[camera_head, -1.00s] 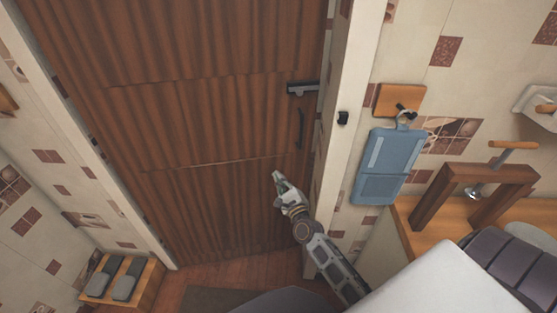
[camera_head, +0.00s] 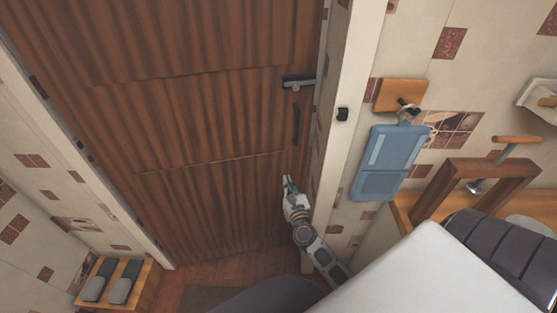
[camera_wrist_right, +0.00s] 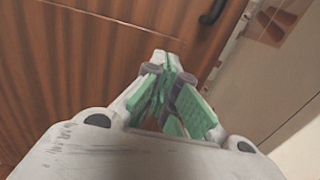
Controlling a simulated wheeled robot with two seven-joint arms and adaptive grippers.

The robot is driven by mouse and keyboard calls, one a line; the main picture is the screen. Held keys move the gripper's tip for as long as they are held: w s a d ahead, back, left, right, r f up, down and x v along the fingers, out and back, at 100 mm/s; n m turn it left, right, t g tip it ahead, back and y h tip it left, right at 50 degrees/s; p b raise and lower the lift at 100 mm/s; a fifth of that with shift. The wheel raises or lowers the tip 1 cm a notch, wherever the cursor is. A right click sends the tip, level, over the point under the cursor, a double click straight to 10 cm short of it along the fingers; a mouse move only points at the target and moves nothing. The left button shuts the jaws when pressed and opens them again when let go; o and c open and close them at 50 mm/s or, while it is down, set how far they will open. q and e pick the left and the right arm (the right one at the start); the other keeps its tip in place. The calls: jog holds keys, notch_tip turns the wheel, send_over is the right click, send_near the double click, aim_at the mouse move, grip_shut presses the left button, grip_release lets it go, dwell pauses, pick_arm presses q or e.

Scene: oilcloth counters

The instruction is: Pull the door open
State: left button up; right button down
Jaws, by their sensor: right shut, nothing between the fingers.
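The brown wooden door (camera_head: 190,130) fills the left and middle of the head view and looks closed in its pale frame. A dark lever handle (camera_head: 298,81) sits near its right edge, with a dark vertical pull handle (camera_head: 296,124) below it. My right gripper (camera_head: 287,182) is shut and empty, below the pull handle and apart from it. In the right wrist view its green-padded fingers (camera_wrist_right: 168,70) are together in front of the door, and the dark handle (camera_wrist_right: 212,12) shows at the top, partly cut off. My left gripper is not in view.
The pale door frame (camera_head: 352,90) stands right of the door. A blue board (camera_head: 388,162) hangs from a wooden wall hook, beside a counter with a wooden stand (camera_head: 470,178). A low box with grey slippers (camera_head: 120,285) is at the lower left.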

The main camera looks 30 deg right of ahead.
jog(key=shift+w, duration=0.15)
jog(key=p, duration=0.1)
send_near(277, 155)
jog(key=shift+p+x, duration=0.4)
jog(key=shift+x, duration=3.05)
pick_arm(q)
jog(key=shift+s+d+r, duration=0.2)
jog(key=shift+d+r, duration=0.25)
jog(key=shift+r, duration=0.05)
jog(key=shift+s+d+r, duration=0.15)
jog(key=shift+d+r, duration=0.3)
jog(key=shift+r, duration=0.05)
pick_arm(e)
jog(key=shift+w+r, duration=0.1)
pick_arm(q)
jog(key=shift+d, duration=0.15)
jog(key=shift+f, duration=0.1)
pick_arm(e)
jog(key=shift+w+d, duration=0.1)
jog(key=shift+w, duration=0.05)
